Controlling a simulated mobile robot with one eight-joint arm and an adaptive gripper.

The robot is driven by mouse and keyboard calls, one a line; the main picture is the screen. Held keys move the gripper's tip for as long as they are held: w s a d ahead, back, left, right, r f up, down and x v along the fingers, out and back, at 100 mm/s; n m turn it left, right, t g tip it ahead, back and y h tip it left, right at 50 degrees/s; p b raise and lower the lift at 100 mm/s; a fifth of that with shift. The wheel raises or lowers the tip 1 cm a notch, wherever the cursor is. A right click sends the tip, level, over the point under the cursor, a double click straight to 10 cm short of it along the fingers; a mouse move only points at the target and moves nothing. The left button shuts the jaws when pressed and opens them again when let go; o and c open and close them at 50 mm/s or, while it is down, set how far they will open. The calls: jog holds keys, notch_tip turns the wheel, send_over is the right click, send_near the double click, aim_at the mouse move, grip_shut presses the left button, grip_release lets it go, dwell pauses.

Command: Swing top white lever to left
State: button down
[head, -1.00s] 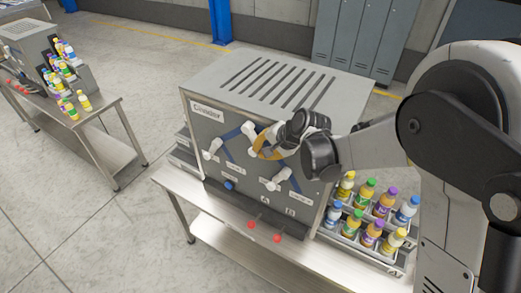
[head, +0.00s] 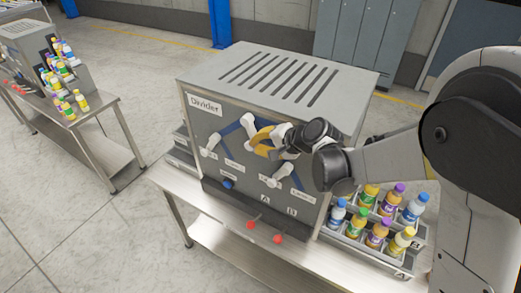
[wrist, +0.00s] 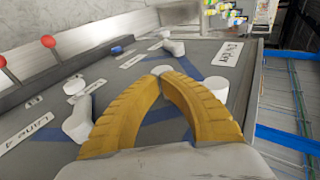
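The top white lever (head: 248,122) is on the grey front panel of the machine marked Divider (head: 205,103). In the wrist view a white part of it (wrist: 216,86) shows beside my right yellow finger, which hides some of it. My gripper (head: 258,141) is at the panel, just right of and below this lever in the head view. In the wrist view its two curved yellow fingers (wrist: 161,76) meet at the tips, close to a small white piece. I cannot tell whether the tips touch the lever.
A left white lever (head: 211,145) and a lower right white lever (head: 280,177) are on the same panel. A blue knob (head: 228,184) and two red knobs (head: 265,231) sit lower. Bottles in a crate (head: 384,258) stand right of the machine.

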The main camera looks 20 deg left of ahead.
aim_at(248, 149)
jog(key=f+y+b, duration=0.1)
jog(key=b, duration=0.2)
jog(key=a+t+y+b, duration=0.1)
jog(key=b, duration=0.1)
jog(key=a+f+y+b, duration=0.1)
jog(key=y+b, duration=0.1)
jog(key=b, duration=0.1)
jog(key=shift+w+a+f+m+b, duration=0.2)
jog(key=shift+w+f+m+b, duration=0.1)
jog(key=shift+w+f, duration=0.05)
jog(key=shift+a+r+t+b, duration=0.1)
jog(key=shift+a+t+b, duration=0.25)
jog(key=shift+b, duration=0.15)
jog(key=shift+w+a+r+b, duration=0.1)
jog(key=shift+w+a+b, duration=0.1)
jog(key=shift+a+b, duration=0.4)
jog(key=shift+w+a+r+b, duration=0.1)
jog(key=shift+w+a+b, duration=0.1)
jog(key=shift+a+b, duration=0.35)
jog(key=shift+a, duration=0.15)
